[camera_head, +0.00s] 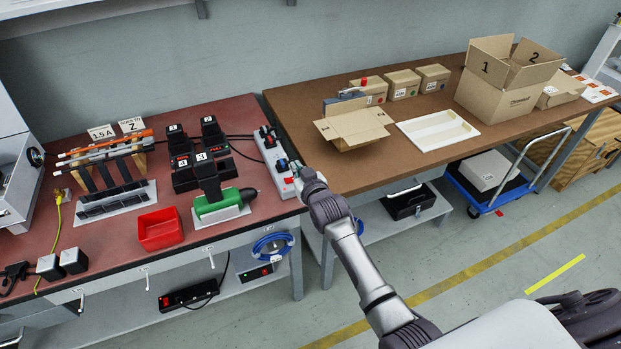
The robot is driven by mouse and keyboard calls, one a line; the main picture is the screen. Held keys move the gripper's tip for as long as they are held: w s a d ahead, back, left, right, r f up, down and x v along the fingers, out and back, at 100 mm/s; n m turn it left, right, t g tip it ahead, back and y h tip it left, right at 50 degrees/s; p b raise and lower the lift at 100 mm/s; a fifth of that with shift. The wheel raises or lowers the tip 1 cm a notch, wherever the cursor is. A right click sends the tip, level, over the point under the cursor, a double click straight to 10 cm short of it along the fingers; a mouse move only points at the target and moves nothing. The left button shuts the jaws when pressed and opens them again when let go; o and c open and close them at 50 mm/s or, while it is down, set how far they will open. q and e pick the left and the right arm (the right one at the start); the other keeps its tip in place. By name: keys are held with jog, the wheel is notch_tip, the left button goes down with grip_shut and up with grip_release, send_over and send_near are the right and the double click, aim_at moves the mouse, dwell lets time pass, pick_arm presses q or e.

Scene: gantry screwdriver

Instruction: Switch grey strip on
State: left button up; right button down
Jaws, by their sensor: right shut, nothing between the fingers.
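The grey strip (268,152) lies along the right edge of the red-topped bench, with several plugs in it. A small red spot, which looks like its switch (289,181), shows at its near end. My right gripper (294,169) is shut and empty, right at this near end. Whether it touches the strip or the switch I cannot tell. Whether the switch is on or off is too small to tell. My left gripper is not in view.
A battery charger station (185,180), a green screwdriver (217,203) and a red bin (160,230) are on the red bench. A black strip (193,294) lies on its lower shelf. An open small box (352,128) is on the brown table to the right.

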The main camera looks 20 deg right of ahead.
jog(key=b+v, duration=0.1)
jog(key=v, duration=0.9)
jog(key=shift+d+r, duration=0.25)
jog(key=s+f+g, duration=0.2)
jog(key=s+f, duration=0.4)
jog(key=f, duration=0.5)
jog(key=s+f+g, duration=0.3)
jog(key=s+f, duration=0.2)
jog(key=f, duration=0.6)
jog(key=s+f+g, duration=0.2)
jog(key=s+f, duration=0.4)
jog(key=f, duration=0.5)
jog(key=s+f+g, duration=0.2)
jog(key=s+f, duration=0.3)
jog(key=s, duration=0.6)
jog(key=s+d+f+n+g, duration=0.1)
jog(key=s+f, duration=0.4)
jog(key=s, duration=0.6)
jog(key=s+d+f+g, duration=0.1)
jog(key=s+f+g, duration=0.3)
jog(key=s, duration=0.7)
notch_tip(320, 180, down, 2)
jog(key=shift+d+f, duration=0.1)
jog(key=shift+d, duration=0.15)
